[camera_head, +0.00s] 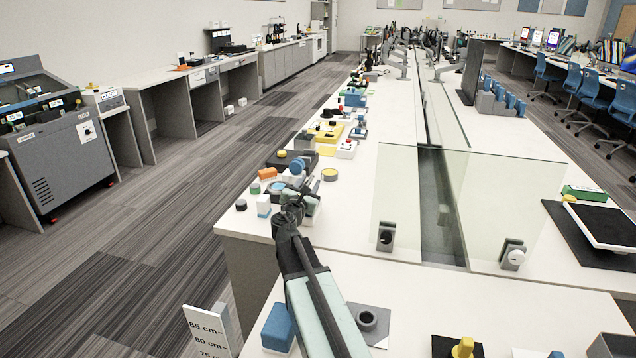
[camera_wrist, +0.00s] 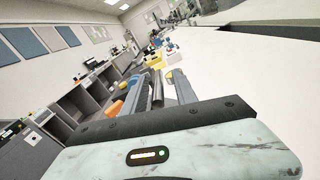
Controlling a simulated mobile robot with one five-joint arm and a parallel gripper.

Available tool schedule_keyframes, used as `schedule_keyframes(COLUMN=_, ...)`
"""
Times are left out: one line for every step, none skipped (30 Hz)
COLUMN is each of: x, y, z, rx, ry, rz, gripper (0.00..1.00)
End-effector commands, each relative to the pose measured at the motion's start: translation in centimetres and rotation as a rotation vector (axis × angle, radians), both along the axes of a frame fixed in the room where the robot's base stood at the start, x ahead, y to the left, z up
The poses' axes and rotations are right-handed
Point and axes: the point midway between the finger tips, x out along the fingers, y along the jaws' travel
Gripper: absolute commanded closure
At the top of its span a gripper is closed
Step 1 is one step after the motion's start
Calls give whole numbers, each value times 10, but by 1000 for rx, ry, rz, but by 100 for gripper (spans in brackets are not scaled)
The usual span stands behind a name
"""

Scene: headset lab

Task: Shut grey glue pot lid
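My arm reaches forward over the near left end of the long white bench in the head view, with my gripper (camera_head: 293,196) among small objects near the bench's left edge. In the wrist view, my gripper's fingers (camera_wrist: 166,88) stand apart with pale bench showing between them, and I see nothing held. No glue pot lid can be picked out with certainty. A small round pot with a dark grey top (camera_head: 241,204) stands left of my gripper. A green-sided round pot (camera_head: 255,188) and a yellow-topped round pot (camera_head: 329,175) are close by. My gripper hides part of this group.
An orange piece (camera_head: 267,174) and a white-and-blue block (camera_head: 263,206) lie near my gripper. A yellow tray (camera_head: 327,133) is farther along the bench. A clear glass panel (camera_head: 410,190) stands to the right. A grey square block with a round hole (camera_head: 367,319) lies beside my arm.

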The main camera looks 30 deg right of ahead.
Motion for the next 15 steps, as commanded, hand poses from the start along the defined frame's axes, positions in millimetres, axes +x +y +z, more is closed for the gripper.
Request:
schedule_keyframes(x=0, y=-1, z=0, rx=0, ry=0, rz=0, gripper=66)
schedule_keyframes(x=0, y=-1, z=1, rx=-1, ry=-1, rz=0, gripper=66)
schedule_keyframes(x=0, y=-1, z=1, rx=-1, ry=-1, rz=0, gripper=66)
schedule_keyframes(x=0, y=-1, z=1, rx=-1, ry=-1, rz=0, gripper=66)
schedule_keyframes(x=0, y=0, z=1, rx=-1, ry=0, rz=0, gripper=66)
schedule_keyframes(x=-2, y=1, z=1, rx=-2, ry=0, rz=1, gripper=66)
schedule_keyframes(x=-3, y=2, z=1, rx=-2, ry=0, rz=1, gripper=66)
schedule_keyframes(x=-6, y=4, z=1, rx=-2, ry=0, rz=1, gripper=66)
schedule_keyframes(x=-9, y=7, z=1, rx=-2, ry=0, rz=1, gripper=66)
schedule_keyframes(x=-13, y=10, z=1, rx=-2, ry=0, rz=1, gripper=66)
schedule_keyframes(x=-16, y=13, z=1, rx=-2, ry=0, rz=1, gripper=66)
schedule_keyframes(x=-22, y=19, z=1, rx=-2, ry=0, rz=1, gripper=66)
schedule_keyframes(x=-26, y=23, z=1, rx=-1, ry=1, rz=1, gripper=66)
schedule_keyframes(x=-31, y=28, z=0, rx=-1, ry=1, rz=1, gripper=66)
schedule_keyframes(x=-37, y=33, z=0, rx=-1, ry=0, rz=2, gripper=66)
